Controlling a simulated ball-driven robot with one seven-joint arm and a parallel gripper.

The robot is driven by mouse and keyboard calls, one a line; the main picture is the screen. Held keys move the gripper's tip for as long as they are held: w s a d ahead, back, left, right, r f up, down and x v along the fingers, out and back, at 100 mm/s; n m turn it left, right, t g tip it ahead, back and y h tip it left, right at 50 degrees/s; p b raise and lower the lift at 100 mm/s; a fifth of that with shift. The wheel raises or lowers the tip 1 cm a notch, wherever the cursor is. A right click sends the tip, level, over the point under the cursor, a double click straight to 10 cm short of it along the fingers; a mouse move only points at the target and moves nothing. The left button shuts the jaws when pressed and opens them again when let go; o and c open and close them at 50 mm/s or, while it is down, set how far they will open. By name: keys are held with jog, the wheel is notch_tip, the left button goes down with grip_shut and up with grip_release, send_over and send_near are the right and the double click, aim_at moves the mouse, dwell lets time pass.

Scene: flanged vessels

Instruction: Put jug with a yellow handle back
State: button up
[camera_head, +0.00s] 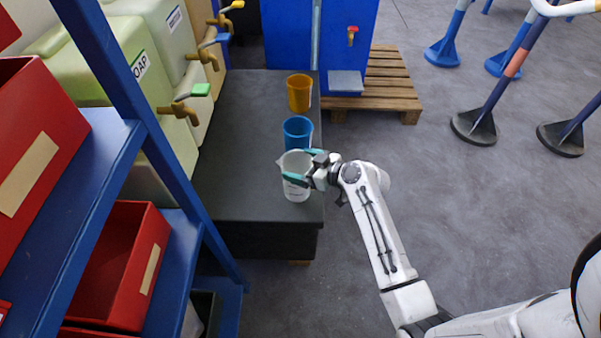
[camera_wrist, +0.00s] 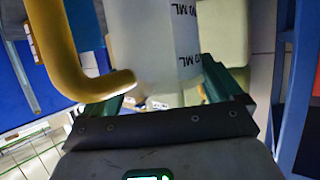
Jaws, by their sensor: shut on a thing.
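The white jug (camera_head: 296,188) is at the near right end of the dark bench top (camera_head: 235,140) in the head view. I cannot tell whether its base touches the bench. My gripper (camera_head: 302,166) reaches in from the right, its teal fingers on either side of the jug near the rim, shut on it. In the wrist view the jug's pale wall (camera_wrist: 150,40) with black "ML" marks stands between the fingers (camera_wrist: 165,98). Its yellow handle (camera_wrist: 65,50) shows at the left there; the handle is hidden in the head view.
A blue jug (camera_head: 297,130) stands just behind the white jug, and an orange jug (camera_head: 299,95) farther back. Tanks with taps (camera_head: 180,107) line the bench's left side. A blue rack with red bins (camera_head: 120,260) is at left.

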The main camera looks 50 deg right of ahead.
jog(key=shift+w+f+b, duration=0.15)
jog(key=shift+f, duration=0.8)
jog(key=shift+w+f+b, duration=0.15)
jog(key=shift+f, duration=0.75)
jog(key=shift+f, duration=0.2)
jog(key=o, duration=0.9)
jog(key=shift+r, duration=0.1)
